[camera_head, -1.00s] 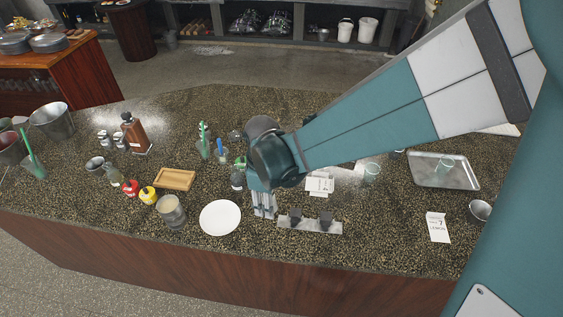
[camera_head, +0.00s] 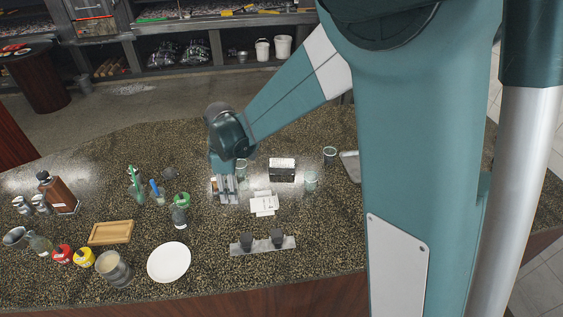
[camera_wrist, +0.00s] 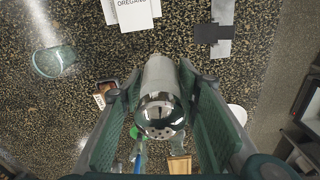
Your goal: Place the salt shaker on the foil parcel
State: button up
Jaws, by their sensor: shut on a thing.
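My gripper (camera_head: 226,198) is over the counter, left of a white card. In the head view the fingers largely hide the shaker. I cannot pick out the foil parcel in either view.
A white OREGANO card (camera_head: 264,204) and a black box (camera_head: 282,170) stand right of the gripper. Glasses (camera_head: 310,180) are farther right. My arm hides the counter's right side.

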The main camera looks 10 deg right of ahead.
jog(key=w+d+r, duration=0.3)
jog(key=w+d, duration=1.7)
jog(key=w, duration=0.2)
jog(key=shift+d+y, duration=0.3)
jog(key=shift+d, duration=0.1)
jog(key=shift+w, duration=0.1)
send_over(280, 162)
jog(key=shift+d+f, duration=0.1)
jog(key=shift+f, duration=3)
jog(key=shift+f, duration=0.1)
jog(key=shift+f+p, duration=0.35)
jog(key=shift+f, duration=1.4)
jog(key=shift+f, duration=0.15)
jog(key=o, duration=1)
